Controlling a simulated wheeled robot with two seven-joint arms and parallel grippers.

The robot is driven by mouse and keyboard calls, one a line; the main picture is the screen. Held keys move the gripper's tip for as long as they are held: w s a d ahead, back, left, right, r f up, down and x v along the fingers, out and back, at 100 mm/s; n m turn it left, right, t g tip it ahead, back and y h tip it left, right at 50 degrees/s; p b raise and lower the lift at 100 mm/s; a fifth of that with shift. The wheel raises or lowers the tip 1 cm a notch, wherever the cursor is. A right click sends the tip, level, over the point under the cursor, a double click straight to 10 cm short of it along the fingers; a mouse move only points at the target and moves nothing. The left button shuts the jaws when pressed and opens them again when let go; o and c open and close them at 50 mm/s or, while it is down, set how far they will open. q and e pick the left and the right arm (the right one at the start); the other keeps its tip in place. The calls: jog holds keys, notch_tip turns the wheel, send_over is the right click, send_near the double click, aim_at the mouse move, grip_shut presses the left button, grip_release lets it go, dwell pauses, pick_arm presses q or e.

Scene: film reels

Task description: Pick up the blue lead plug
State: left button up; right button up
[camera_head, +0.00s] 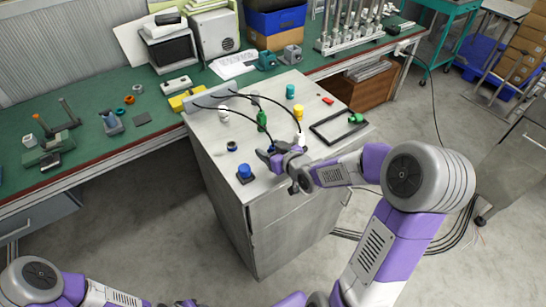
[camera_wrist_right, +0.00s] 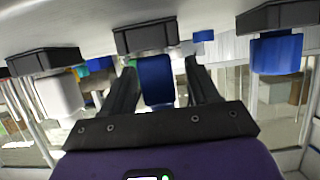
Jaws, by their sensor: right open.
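The blue lead plug (camera_head: 271,148) is on the grey cabinet top, at the end of a black cable, and mostly hidden by my right gripper in the head view. In the right wrist view, the blue plug (camera_wrist_right: 156,80) sits between the two dark fingers, with a black square base (camera_wrist_right: 145,39) at its far end. My right gripper (camera_head: 268,157) is open, with one finger on each side of the plug. I see no clear contact.
A blue cylinder on a black base (camera_head: 245,171) and a white plug (camera_head: 300,140) flank the gripper. Green (camera_head: 262,120) and yellow (camera_head: 298,112) pieces stand behind. A black frame (camera_head: 338,127) lies right. Black cables arch over the cabinet top (camera_head: 205,135).

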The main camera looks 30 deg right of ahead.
jog(key=shift+w, duration=0.2)
jog(key=c, duration=1.1)
